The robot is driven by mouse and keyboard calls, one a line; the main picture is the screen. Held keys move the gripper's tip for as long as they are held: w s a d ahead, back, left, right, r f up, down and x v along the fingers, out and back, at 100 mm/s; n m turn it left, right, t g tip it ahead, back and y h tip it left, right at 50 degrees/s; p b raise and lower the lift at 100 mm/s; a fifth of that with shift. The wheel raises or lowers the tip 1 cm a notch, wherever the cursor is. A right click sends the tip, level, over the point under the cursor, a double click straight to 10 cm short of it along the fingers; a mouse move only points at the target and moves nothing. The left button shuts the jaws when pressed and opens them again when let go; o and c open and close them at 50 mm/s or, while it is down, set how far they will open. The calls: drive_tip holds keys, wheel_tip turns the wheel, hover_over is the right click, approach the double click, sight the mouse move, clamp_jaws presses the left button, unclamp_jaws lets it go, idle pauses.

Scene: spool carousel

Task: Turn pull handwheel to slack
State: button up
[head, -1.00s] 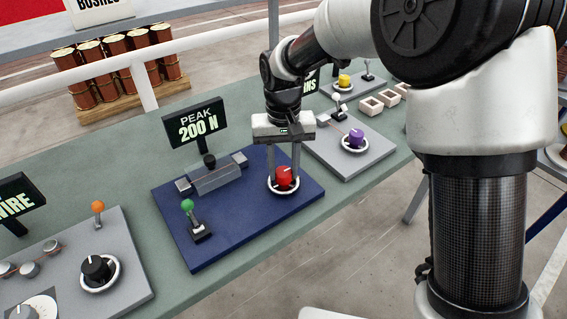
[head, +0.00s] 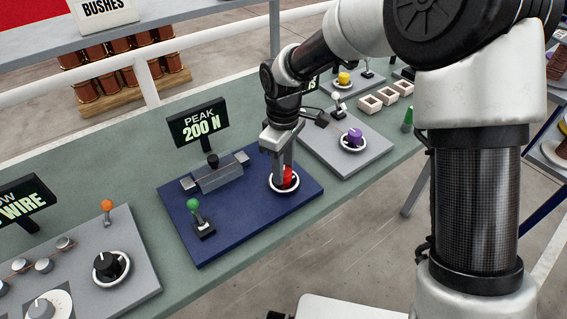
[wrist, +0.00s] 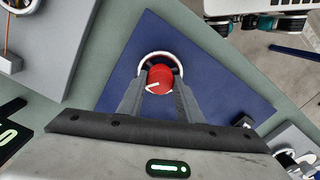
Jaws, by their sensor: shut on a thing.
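The red handwheel knob (head: 289,177) stands in a white ring on the blue panel (head: 240,219). In the wrist view the red knob (wrist: 159,78) has a white pointer mark that points to the left and slightly down. My gripper (head: 282,180) comes down from above and is shut on the red knob, one finger on each side. The gripper's fingers also show in the wrist view (wrist: 158,92). The sign (head: 198,123) behind the panel reads "PEAK 200 N". A grey clamp fixture (head: 217,176) and a green-topped lever (head: 200,217) are on the same panel.
A grey panel with a purple knob (head: 354,138) lies to the right. Another grey panel with a black knob (head: 107,267) and an orange lever (head: 107,205) lies to the left. The green bench top (head: 110,195) is clear between the panels.

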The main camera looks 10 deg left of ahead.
drive_tip(key=n+p, duration=0.2)
drive_tip(key=n, duration=0.2)
drive_tip(key=shift+r+n, duration=0.15)
drive_tip(key=shift+n, duration=0.15)
drive_tip(key=shift+n+p, duration=0.65)
drive_tip(key=shift+n, duration=0.95)
drive_tip(key=o, duration=1)
drive_tip(key=shift+o, duration=0.2)
wheel_tip(320, 180, up, 17)
drive_tip(key=p, duration=0.1)
drive_tip(key=shift+r, duration=0.1)
